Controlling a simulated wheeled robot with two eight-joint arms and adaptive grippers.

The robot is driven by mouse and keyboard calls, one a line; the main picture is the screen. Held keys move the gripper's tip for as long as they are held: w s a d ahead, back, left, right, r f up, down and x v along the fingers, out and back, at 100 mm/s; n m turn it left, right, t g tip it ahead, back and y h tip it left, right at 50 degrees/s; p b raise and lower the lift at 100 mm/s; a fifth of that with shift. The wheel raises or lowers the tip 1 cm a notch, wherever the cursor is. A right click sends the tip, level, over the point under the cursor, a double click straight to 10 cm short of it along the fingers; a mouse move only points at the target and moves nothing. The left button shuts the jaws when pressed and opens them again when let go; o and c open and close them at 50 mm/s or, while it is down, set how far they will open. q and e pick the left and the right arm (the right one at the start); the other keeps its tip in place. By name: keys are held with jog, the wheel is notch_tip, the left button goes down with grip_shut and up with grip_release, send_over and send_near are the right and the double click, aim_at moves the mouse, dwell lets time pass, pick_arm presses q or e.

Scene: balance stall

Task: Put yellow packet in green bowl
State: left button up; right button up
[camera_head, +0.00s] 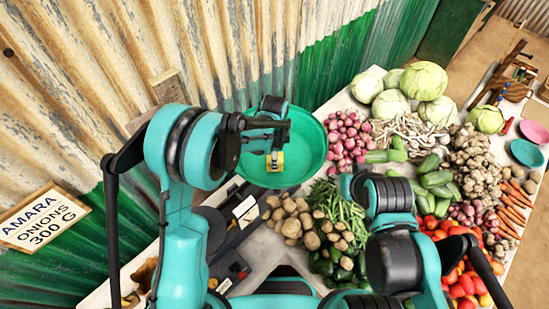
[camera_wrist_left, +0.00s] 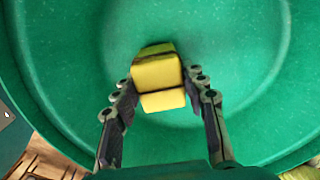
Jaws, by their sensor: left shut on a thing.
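The yellow packet (camera_head: 275,161) is a small block with a dark band. In the left wrist view the packet (camera_wrist_left: 158,76) sits between the fingertips of my left gripper (camera_wrist_left: 160,95), which is shut on it. The green bowl (camera_head: 312,150) is wide and round, and its inner surface (camera_wrist_left: 75,60) fills most of the left wrist view behind the packet. In the head view my left gripper (camera_head: 275,140) and the packet are over the bowl's inside. I cannot tell whether the packet touches the bowl. My right arm shows at the lower right, but its gripper is not clearly visible.
A table to the right is crowded with red onions (camera_head: 345,135), potatoes (camera_head: 300,222), cabbages (camera_head: 424,81), cucumbers (camera_head: 435,180) and tomatoes (camera_head: 462,285). A corrugated wall (camera_head: 235,50) stands behind the bowl. A sign (camera_head: 42,217) reading "AMARA ONIONS 300 G" is at the left.

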pick_arm(q)
jog(key=shift+w+f, duration=0.15)
jog(key=shift+f, duration=0.15)
jog(key=o, duration=1.3)
jog(key=shift+r, duration=0.25)
jog(key=s+a+r+n+t, duration=0.1)
jog(key=s+a+r+n, duration=0.15)
jog(key=r, duration=0.55)
jog(key=s+a+r+n, duration=0.1)
jog(key=a+r, duration=0.2)
jog(key=r, duration=0.6)
jog(key=s+a+r+n+t, duration=0.2)
jog(key=s+a+n+t, duration=0.4)
jog(key=s+a+n, duration=0.6)
jog(key=s+n, duration=0.2)
jog(key=s, duration=0.1)
jog(key=shift+s+a+r+p, duration=0.15)
jog(key=shift+r+p, duration=0.1)
jog(key=shift+p, duration=0.05)
